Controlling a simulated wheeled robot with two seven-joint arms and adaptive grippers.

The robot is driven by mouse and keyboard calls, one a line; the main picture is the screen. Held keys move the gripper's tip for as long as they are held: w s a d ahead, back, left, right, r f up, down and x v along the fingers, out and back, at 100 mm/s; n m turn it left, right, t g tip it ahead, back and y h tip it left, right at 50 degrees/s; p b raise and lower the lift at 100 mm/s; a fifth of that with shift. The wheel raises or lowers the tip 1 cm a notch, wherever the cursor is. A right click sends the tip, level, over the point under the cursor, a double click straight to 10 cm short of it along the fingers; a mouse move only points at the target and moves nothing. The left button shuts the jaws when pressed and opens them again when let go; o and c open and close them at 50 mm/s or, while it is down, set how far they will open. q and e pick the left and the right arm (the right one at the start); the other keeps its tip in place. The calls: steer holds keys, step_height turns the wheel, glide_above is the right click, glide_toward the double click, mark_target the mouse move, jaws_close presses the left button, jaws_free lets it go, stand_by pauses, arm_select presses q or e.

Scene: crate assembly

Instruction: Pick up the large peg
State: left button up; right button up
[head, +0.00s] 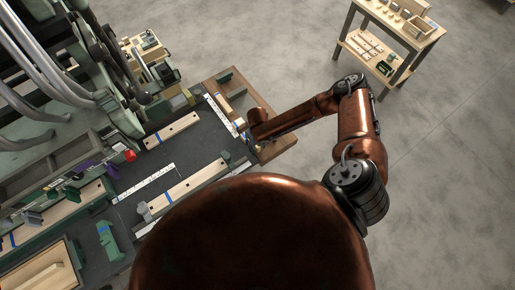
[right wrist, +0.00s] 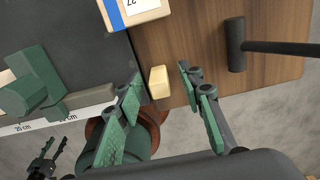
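A small pale wooden peg (right wrist: 158,82) stands or lies on the brown wooden board in the right wrist view. I take it for the large peg. My right gripper (right wrist: 157,100) is open, with its green-padded fingers on either side of the peg. I see no finger contact with it. In the head view my right gripper (head: 242,126) is over the board by the table's right end, and the peg cannot be made out there. A dark claw shape (right wrist: 45,160) at the lower left of the right wrist view may be my left gripper; its opening is unclear.
A wooden block with blue tape (right wrist: 133,12) lies close behind the peg. A dark hammer (right wrist: 237,45) lies to the right on the board. Green parts (right wrist: 35,85) and a ruler strip (right wrist: 20,127) are at left. A shelf table (head: 390,35) stands apart.

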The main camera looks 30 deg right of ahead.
steer(key=c, duration=0.8)
steer(key=shift+r, duration=0.15)
